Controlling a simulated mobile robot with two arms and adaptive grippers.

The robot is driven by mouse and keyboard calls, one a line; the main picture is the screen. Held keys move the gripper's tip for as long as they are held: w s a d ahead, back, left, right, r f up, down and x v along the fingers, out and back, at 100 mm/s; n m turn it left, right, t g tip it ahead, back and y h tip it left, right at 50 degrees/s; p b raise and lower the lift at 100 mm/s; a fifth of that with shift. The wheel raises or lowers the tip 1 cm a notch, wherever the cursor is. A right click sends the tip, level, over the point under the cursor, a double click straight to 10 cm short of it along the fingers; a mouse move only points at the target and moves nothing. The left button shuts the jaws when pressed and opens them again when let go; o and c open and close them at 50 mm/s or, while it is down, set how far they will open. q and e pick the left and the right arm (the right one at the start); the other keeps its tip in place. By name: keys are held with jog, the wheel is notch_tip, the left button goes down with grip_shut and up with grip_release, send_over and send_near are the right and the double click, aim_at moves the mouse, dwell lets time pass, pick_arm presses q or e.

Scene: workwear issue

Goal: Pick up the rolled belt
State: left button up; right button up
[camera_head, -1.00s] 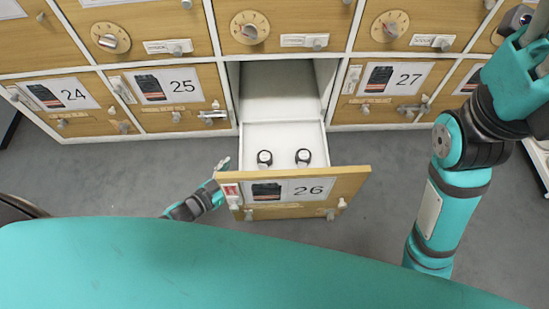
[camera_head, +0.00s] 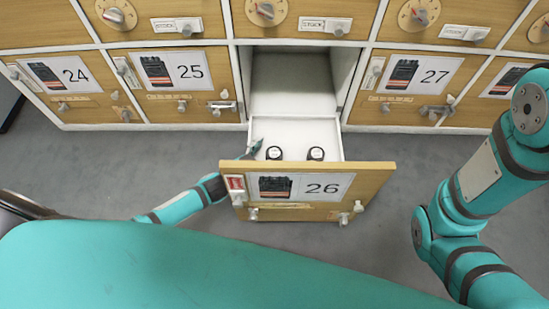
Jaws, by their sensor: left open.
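My left gripper (camera_head: 254,148) reaches over the drawer's left front corner, just left of the left roll. It is open and seems empty; whether it touches the roll cannot be told. Its rear part is partly hidden by the drawer front. My right arm stands at the right, with its gripper out of the picture.
The drawer front (camera_head: 372,180) sticks out with its label and knobs. Closed compartments 24 (camera_head: 75,104), 25 (camera_head: 205,102) and 27 (camera_head: 400,110) flank the opening, with dials and handles above. Grey floor (camera_head: 110,165) is free before the cabinet.

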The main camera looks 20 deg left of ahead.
pick_arm(q)
jog(key=c, duration=1.4)
